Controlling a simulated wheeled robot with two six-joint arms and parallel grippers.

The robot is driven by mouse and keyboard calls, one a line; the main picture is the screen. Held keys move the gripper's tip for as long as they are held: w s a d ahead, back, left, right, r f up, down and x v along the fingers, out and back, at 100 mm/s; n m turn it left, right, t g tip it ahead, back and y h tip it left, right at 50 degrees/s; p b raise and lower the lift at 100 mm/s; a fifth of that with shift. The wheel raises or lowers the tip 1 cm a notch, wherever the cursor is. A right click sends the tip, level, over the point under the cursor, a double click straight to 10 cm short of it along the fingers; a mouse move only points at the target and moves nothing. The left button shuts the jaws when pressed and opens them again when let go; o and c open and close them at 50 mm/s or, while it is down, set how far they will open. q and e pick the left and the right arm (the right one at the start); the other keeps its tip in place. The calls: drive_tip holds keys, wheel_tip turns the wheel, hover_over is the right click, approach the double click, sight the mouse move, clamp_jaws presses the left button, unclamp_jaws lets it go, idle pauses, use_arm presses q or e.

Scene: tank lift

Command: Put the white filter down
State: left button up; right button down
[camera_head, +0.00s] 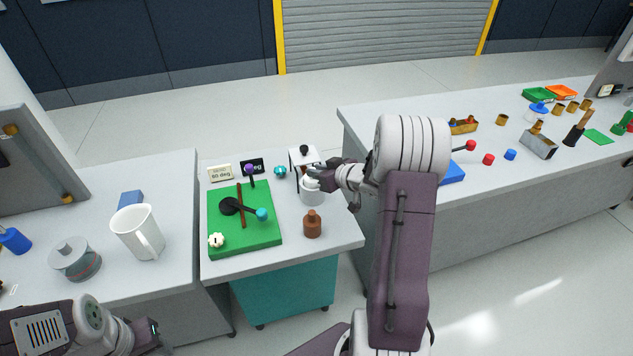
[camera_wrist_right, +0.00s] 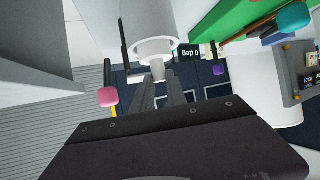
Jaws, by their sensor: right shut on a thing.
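The white filter (camera_head: 312,197) is a short white cylinder with a narrower stem, over the right part of the small middle table (camera_head: 345,233). My right gripper (camera_head: 320,181) is shut on it. In the right wrist view the white filter (camera_wrist_right: 152,25) is at the top, just beyond the gripper fingers (camera_wrist_right: 162,92), with its stem between them. I cannot tell whether its base touches the table. My left gripper (camera_head: 150,335) is at the lower left, away from it; its jaws are not clear.
A brown bottle (camera_head: 312,224) stands just in front of the filter. A white stand with a black knob (camera_head: 304,156) is close behind. A green board (camera_head: 243,238) with levers lies left. A white mug (camera_head: 138,232) stands on the left table. Bare tabletop shows right of the bottle.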

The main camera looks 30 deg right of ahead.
sight(312, 180)
wheel_tip(312, 180, down, 3)
drive_tip(key=shift+s+f+b, duration=0.1)
drive_tip(key=shift+s+b, duration=0.05)
drive_tip(key=shift+b, duration=0.35)
drive_tip(key=shift+w, duration=0.2)
drive_tip(key=shift+s+f, duration=0.1)
drive_tip(key=shift+s, duration=0.05)
drive_tip(key=c, duration=1.5)
unclamp_jaws()
drive_tip(key=shift+o, duration=0.8)
